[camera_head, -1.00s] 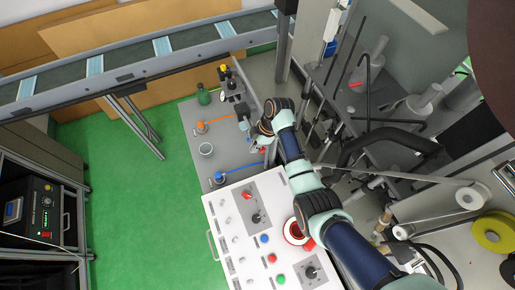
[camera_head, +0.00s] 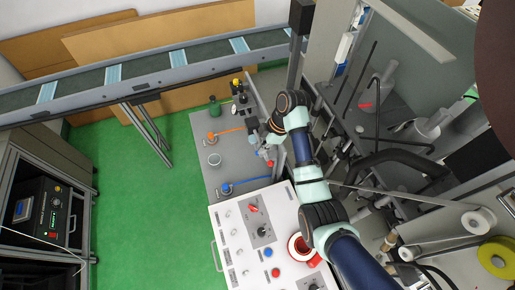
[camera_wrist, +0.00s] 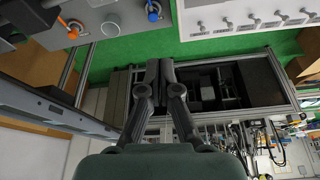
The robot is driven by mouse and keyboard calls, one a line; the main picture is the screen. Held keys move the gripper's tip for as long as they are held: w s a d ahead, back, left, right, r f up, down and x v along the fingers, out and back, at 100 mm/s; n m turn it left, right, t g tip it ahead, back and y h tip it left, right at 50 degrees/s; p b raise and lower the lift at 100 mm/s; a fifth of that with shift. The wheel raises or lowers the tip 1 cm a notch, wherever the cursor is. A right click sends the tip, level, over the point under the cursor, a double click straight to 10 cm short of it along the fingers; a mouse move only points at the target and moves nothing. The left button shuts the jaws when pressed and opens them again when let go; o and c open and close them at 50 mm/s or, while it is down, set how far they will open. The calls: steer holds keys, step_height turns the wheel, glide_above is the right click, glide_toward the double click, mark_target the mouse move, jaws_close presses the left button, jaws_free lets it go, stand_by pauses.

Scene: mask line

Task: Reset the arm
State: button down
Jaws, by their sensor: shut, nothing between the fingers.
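My arm crosses the right half of the head view and bends over the right edge of the grey table. My gripper (camera_head: 266,158) is small there and partly hidden. In the wrist view, my gripper (camera_wrist: 160,68) has its two dark fingers together, with nothing between them. It hangs in the air, touching nothing that I can see. Behind the fingers is an open rack with a dark interior (camera_wrist: 225,85).
A white control panel (camera_head: 230,255) stands in front. A conveyor (camera_head: 180,75) runs behind. Machinery crowds the right; green floor is clear at left.

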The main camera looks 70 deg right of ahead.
stand_by(0.3)
steer(key=w+a+r+m+t+h+p, duration=0.1)
steer(key=w+a+r+p, duration=0.1)
steer(key=w+a+r, duration=0.5)
steer(key=w+a+r+m+t+h+p, duration=0.15)
steer(key=w+a, duration=0.25)
steer(key=a, duration=0.4)
steer(key=w+a+r+t+h+p, duration=0.1)
steer(key=w+a+r+p, duration=0.2)
steer(key=w+a+r, duration=0.4)
steer(key=s+a+r+m+t+y+p, duration=0.1)
steer(key=s+a+r+t, duration=0.1)
steer(key=a+r, duration=0.4)
steer(key=s+a+r+m+t+p, duration=0.1)
steer(key=a+r, duration=0.6)
steer(key=a, duration=0.8)
steer(key=s+t+p, duration=0.1)
steer(key=t, duration=0.1)
steer(key=shift+s+r+m+t+y, duration=0.25)
steer(key=shift+m+t+y, duration=0.1)
